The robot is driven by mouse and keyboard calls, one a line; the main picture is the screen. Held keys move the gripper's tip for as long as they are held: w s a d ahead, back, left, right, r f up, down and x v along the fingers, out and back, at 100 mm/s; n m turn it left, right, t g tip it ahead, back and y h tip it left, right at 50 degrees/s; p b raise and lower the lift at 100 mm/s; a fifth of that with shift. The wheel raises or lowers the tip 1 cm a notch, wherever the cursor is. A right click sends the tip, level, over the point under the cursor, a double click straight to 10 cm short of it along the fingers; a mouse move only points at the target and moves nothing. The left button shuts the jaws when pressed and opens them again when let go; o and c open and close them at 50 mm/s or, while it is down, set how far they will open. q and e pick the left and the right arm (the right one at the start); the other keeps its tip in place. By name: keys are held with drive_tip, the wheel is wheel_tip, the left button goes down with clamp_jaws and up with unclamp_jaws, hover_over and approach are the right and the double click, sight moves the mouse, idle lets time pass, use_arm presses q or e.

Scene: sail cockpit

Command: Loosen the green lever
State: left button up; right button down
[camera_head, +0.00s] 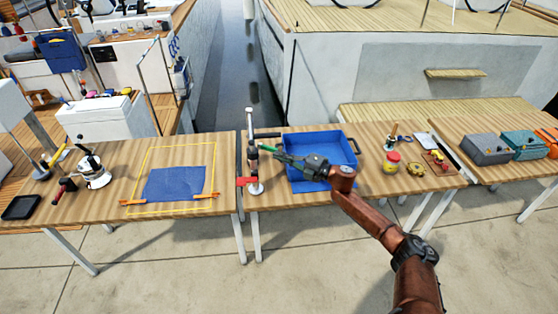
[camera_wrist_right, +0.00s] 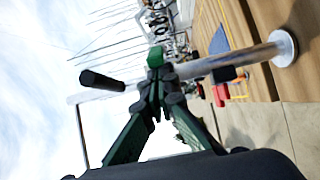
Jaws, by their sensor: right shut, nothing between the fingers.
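The green lever (camera_wrist_right: 155,57) shows in the right wrist view as a small green end beside a pale metal post (camera_wrist_right: 205,66). The post (camera_head: 249,125) stands upright near the table edges in the head view. My right gripper (camera_head: 276,153) reaches in from the right, its dark green fingers pointing at the post. In the wrist view its fingertips (camera_wrist_right: 159,88) are together and empty, just below the lever in the picture. Whether they touch it I cannot tell. A black-gripped handle (camera_wrist_right: 102,81) sticks out to the left there. My left gripper is not in view.
A blue tray (camera_head: 322,140) lies under my right arm. A red piece (camera_head: 246,181) is at the post's foot. Left are a blue cloth (camera_head: 174,184) and a winch (camera_head: 93,172); right are a red jar (camera_head: 391,162) and toolboxes (camera_head: 486,148). Open air surrounds the post's top.

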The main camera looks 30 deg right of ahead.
drive_tip(key=p+v, duration=0.1)
drive_tip(key=v, duration=0.8)
drive_tip(key=shift+s+p, duration=0.25)
drive_tip(key=shift+p, duration=0.05)
drive_tip(key=shift+d, duration=0.1)
